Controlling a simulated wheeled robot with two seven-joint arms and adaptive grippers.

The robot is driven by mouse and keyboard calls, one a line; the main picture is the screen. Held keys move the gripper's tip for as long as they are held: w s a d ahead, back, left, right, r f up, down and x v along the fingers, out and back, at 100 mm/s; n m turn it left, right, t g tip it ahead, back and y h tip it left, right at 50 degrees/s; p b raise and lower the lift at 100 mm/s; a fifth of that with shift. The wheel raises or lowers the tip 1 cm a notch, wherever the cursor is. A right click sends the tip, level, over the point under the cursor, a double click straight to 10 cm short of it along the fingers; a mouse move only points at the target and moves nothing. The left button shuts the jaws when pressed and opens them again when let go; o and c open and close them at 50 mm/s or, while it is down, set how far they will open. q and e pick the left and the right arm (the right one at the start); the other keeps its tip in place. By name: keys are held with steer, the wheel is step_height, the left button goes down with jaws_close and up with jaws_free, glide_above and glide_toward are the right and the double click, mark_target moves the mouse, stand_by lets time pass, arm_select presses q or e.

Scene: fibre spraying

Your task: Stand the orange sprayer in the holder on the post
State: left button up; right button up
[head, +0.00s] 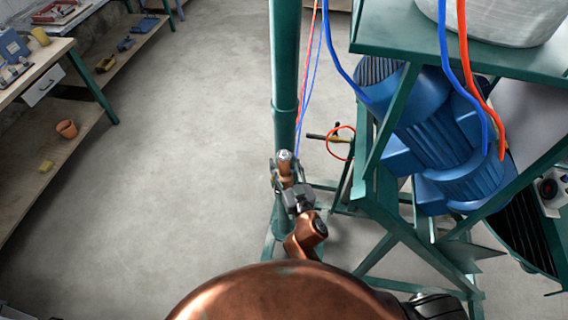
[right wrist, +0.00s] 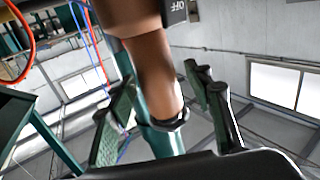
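The orange sprayer (head: 286,172) is upright at the green post (head: 285,75), with its pale tip uppermost in the head view. My right gripper (head: 287,180) is around it at the post. In the right wrist view the sprayer's orange-brown body (right wrist: 155,75) runs between the spread fingers of my right gripper (right wrist: 165,110), with a gap visible on its right side. A grey part marked OFF is at the top of that view. The holder is not clearly visible; the gripper and sprayer may cover it. My left gripper is not in view.
A green frame (head: 390,215) with a blue motor (head: 430,130) stands close on the right. Red and blue hoses (head: 460,80) hang there. A black fitting with a red hose loop (head: 340,142) is right of the post. A workbench (head: 50,150) is at left; the floor between is clear.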

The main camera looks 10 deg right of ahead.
steer(key=shift+f, duration=0.25)
steer(key=s+d, duration=0.1)
steer(key=s, duration=1.1)
steer(key=shift+d+r, duration=0.25)
steer(key=shift+r, duration=0.05)
steer(key=shift+w, duration=0.1)
step_height(320, 180, down, 22)
steer(key=n+g+b, duration=0.1)
steer(key=g, duration=0.3)
steer(key=s+d+f+g, duration=0.1)
steer(key=s+d+f, duration=0.15)
steer(key=f, duration=0.55)
steer(key=s+d+f+g+b, duration=0.1)
steer(key=s+f+g, duration=0.15)
steer(key=f, duration=0.45)
steer(key=s+d+f+g, duration=0.1)
steer(key=s+f, duration=0.2)
steer(key=f, duration=0.5)
steer(key=s+d+f+g, duration=0.2)
steer(key=s+d+f, duration=0.3)
steer(key=s+f, duration=0.4)
steer(key=s+d+f+g+h+b, duration=0.1)
steer(key=s+d+f+g, duration=0.2)
steer(key=s, duration=1.1)
steer(key=s+d+f+m+g+h+b, duration=0.1)
steer(key=s+d+f+g, duration=0.2)
steer(key=s+d+f, duration=0.5)
steer(key=s+f, duration=0.4)
steer(key=f, duration=0.2)
steer(key=shift+f, duration=0.35)
